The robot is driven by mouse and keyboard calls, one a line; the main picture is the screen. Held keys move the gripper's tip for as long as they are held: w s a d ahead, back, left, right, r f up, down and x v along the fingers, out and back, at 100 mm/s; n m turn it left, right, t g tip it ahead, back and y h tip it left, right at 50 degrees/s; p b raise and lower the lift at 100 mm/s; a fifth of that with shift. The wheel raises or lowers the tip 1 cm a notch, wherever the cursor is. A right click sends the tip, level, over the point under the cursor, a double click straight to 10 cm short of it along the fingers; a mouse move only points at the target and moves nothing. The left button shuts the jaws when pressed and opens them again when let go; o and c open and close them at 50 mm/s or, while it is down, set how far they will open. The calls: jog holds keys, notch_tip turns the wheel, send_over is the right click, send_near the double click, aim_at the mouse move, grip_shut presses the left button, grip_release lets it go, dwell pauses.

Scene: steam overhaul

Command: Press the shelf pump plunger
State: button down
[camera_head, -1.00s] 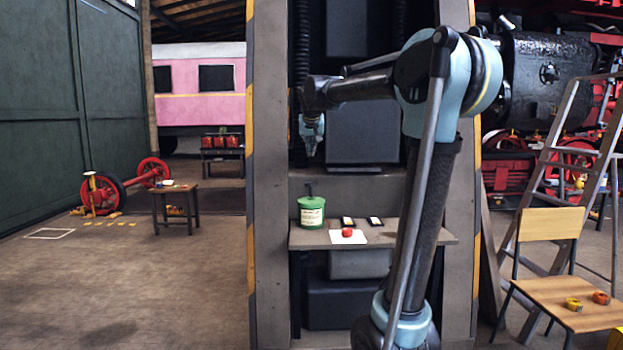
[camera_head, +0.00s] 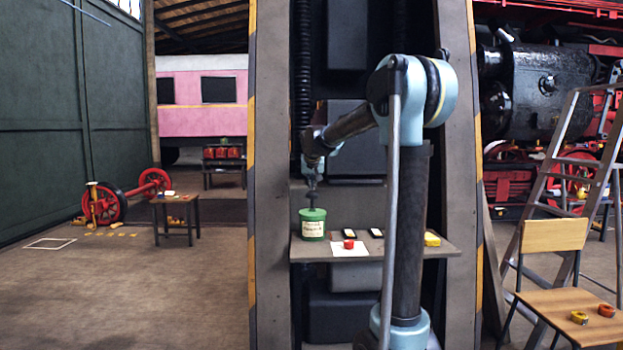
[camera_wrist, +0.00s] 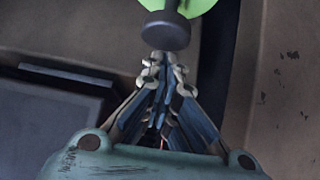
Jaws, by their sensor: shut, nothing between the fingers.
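The shelf pump is a green can (camera_head: 312,226) with a pale label, standing at the left end of the shelf (camera_head: 434,245). In the wrist view its dark round plunger knob (camera_wrist: 166,31) shows at the top, with part of the green can (camera_wrist: 194,6) beyond it. My gripper (camera_head: 312,190) is shut and empty, pointing down just above the can. In the wrist view my gripper's fingertips (camera_wrist: 163,60) lie right at the knob's near edge. I cannot tell whether they touch it. The plunger is hard to separate from the fingertips in the head view.
A red object (camera_head: 349,244) on a white sheet, two small dark-and-white items and a yellow block (camera_head: 432,239) share the shelf. Upright posts flank the shelf. A chair (camera_head: 556,285) and a ladder (camera_head: 560,170) stand at right. Open floor lies at left.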

aim_at(312, 194)
jog(key=shift+f, duration=0.55)
jog(key=shift+s+f, duration=0.1)
jog(key=shift+f, duration=1.65)
notch_tip(312, 194, up, 4)
jog(key=shift+d+r, duration=0.1)
jog(key=shift+r, duration=0.1)
jog(key=v, duration=0.9)
jog(key=shift+s+r, duration=0.15)
jog(key=shift+s, duration=0.05)
